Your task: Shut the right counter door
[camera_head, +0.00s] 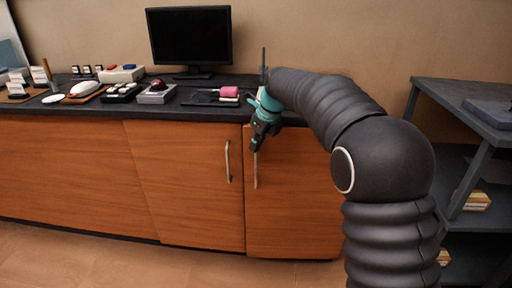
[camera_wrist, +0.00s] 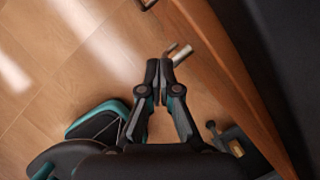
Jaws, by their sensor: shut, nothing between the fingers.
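The right counter door (camera_head: 298,205) is a wood-brown panel at the right end of the counter, partly hidden by my arm. Its left and bottom edges look slightly proud of the neighbouring door, so it seems a little ajar. Its upright metal handle (camera_head: 256,170) is near its left edge. My gripper (camera_head: 254,148) points down at the top of this handle, in front of the door. In the wrist view my gripper (camera_wrist: 166,64) has its fingertips together and empty, close beside the metal handle (camera_wrist: 182,55). I cannot tell whether they touch.
The left door (camera_head: 185,185) looks closed and has its own handle (camera_head: 228,162). The dark countertop (camera_head: 195,109) holds a monitor (camera_head: 190,36) and several small items. A grey shelf unit (camera_head: 460,98) stands at the right. The floor (camera_head: 90,255) in front is clear.

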